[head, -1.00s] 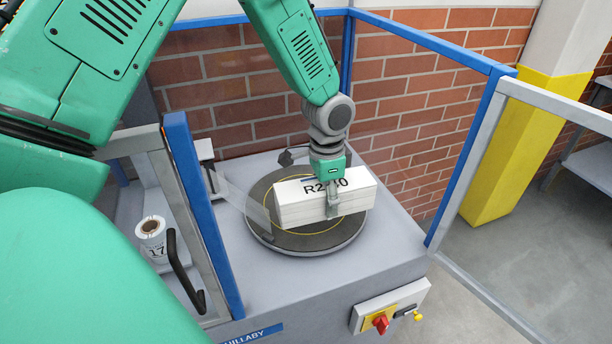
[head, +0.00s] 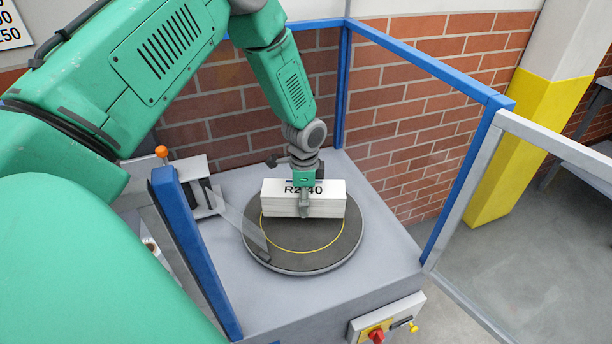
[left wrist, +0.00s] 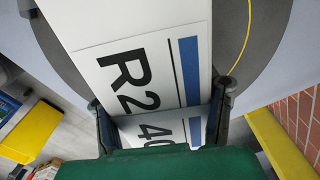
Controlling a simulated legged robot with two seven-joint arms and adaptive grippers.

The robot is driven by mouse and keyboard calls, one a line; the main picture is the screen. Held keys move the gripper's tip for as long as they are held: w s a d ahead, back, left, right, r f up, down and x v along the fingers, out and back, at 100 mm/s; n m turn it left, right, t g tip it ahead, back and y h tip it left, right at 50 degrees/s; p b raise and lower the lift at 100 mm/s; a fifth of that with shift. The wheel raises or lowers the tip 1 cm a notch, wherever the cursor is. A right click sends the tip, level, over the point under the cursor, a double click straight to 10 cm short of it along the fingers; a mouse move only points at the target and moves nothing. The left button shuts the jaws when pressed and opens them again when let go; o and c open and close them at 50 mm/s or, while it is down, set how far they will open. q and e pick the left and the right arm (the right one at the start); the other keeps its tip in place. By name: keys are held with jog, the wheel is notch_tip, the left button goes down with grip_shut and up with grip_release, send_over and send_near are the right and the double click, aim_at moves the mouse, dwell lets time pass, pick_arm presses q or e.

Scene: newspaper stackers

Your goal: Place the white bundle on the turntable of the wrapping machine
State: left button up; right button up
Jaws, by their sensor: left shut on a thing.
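The white bundle (head: 330,201), a block with "R2" and "40" on its label, is at the back half of the turntable (head: 310,262), a dark round plate with a yellow ring. My left gripper (head: 304,208) is shut on the bundle from above, across its middle. In the left wrist view the bundle (left wrist: 140,32) lies between the two fingers (left wrist: 165,125). The head view does not make clear whether the bundle's underside touches the plate. My right gripper is not in view.
The wrapping machine has blue frame posts (head: 194,252) and an open clear door (head: 545,185) at the right. A brick wall stands behind. A red switch (head: 376,335) is at the front.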

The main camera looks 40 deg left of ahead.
pick_arm(q)
jog(key=f, duration=0.2)
jog(key=a+f, duration=0.1)
jog(key=f, duration=0.1)
jog(key=shift+s+d+r, duration=0.1)
jog(key=shift+d, duration=0.1)
jog(key=o, duration=1.7)
jog(key=shift+d, duration=0.15)
jog(key=shift+o, duration=0.2)
notch_tip(320, 180, up, 12)
